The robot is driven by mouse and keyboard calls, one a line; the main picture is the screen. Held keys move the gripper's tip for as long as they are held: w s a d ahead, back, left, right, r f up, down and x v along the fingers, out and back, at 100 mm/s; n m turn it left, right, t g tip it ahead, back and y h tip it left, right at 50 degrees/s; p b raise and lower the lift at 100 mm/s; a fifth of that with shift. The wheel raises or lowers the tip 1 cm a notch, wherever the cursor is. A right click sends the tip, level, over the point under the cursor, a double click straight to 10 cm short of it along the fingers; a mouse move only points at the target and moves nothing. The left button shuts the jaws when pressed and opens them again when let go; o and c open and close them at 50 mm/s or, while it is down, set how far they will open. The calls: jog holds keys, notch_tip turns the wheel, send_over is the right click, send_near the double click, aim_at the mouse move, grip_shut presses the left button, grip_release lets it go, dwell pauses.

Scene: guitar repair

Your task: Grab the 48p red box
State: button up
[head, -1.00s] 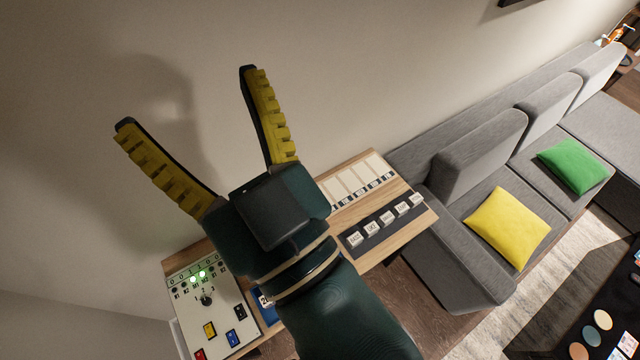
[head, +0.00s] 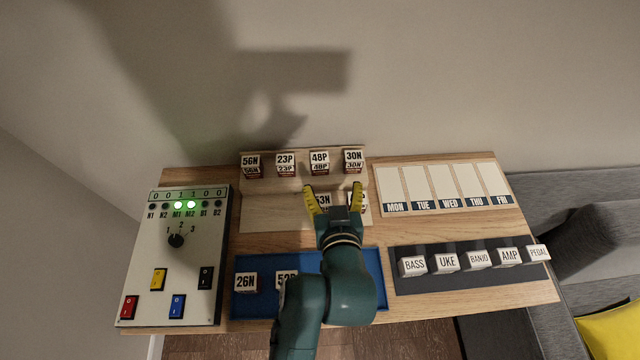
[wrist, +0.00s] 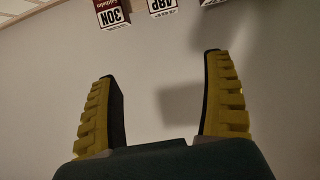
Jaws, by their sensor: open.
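The 48P box (head: 319,160) stands in the back row on a pale wooden board, between the 23P box (head: 285,162) and the 30N box (head: 353,160). Its top is white with black lettering and its side looks dark red. In the wrist view the 48P box (wrist: 162,7) shows upside down at the top edge, partly cut off. My gripper (head: 335,190) is open and empty, with yellow ridged fingers. In the head view it appears in front of the back row. In the wrist view its fingers (wrist: 162,95) have only wall between them.
The 56N box (head: 251,163) is at the row's left end. My gripper partly covers a box ending in 3N (head: 322,201). A blue tray (head: 378,285) holds the 26N box (head: 246,282). A switch panel (head: 150,250) stands left; a weekday board (head: 440,187) and labelled blocks (head: 446,262) are right.

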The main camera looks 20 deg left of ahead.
aim_at(321, 165)
jog(key=w+a+f+b, duration=0.1)
jog(key=w+f, duration=0.1)
jog(key=w+a+f+b, duration=0.1)
jog(key=w+a+f, duration=0.1)
jog(key=w+f, duration=0.1)
jog(key=w+a+f+b, duration=0.1)
jog(key=w+a+f, duration=0.1)
jog(key=w+f, duration=0.1)
jog(key=shift+w+a, duration=0.25)
jog(key=b+x, duration=0.2)
jog(key=x, duration=0.2)
jog(key=shift+w+a+f, duration=0.1)
jog(key=shift+a+f, duration=0.25)
jog(key=shift+w+a, duration=0.2)
jog(key=shift+w, duration=0.2)
jog(key=shift+s, duration=0.1)
jog(key=shift+c, duration=0.2)
jog(key=c, duration=1.3)
